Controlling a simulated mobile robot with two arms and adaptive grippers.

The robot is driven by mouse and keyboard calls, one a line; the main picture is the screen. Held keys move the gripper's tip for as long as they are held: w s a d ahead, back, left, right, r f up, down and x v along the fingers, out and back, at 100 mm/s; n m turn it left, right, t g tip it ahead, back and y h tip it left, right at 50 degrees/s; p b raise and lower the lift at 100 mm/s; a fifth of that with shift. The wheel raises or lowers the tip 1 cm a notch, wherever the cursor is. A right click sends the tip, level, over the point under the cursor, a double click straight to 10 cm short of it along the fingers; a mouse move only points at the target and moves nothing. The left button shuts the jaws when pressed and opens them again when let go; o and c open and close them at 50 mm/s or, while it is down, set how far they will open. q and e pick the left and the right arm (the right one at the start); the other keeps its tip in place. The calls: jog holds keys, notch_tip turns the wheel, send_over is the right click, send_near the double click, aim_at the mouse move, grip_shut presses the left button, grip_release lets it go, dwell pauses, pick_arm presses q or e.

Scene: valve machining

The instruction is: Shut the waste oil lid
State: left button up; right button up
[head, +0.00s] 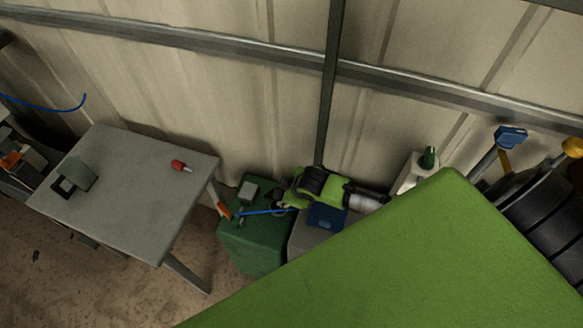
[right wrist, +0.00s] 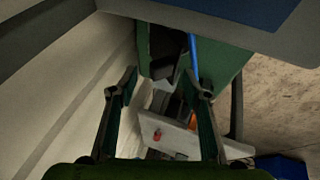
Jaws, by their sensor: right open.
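A green bin (head: 246,250) stands on the floor right of the table, with a small grey-green square part (head: 248,190) on its top. I cannot tell for sure whether this part is the waste oil lid. In the right wrist view the green bin (right wrist: 222,66) shows a dark opening (right wrist: 167,42) with a grey flap-like part beside it. My right gripper (head: 280,199) is over the right edge of the green bin. In the right wrist view its fingers (right wrist: 162,92) are spread and empty, pointing toward the bin. My left gripper is not in view.
A grey bin with a blue top (head: 325,218) stands just right of the green bin. A blue rod (head: 265,212) lies across the green bin's top. A grey table (head: 130,205) holds a red-tipped item (head: 180,165). A large green surface (head: 440,260) fills the lower right.

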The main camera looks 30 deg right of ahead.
jog(key=v, duration=0.7)
jog(key=shift+s+r, duration=0.2)
jog(key=shift+r, duration=0.1)
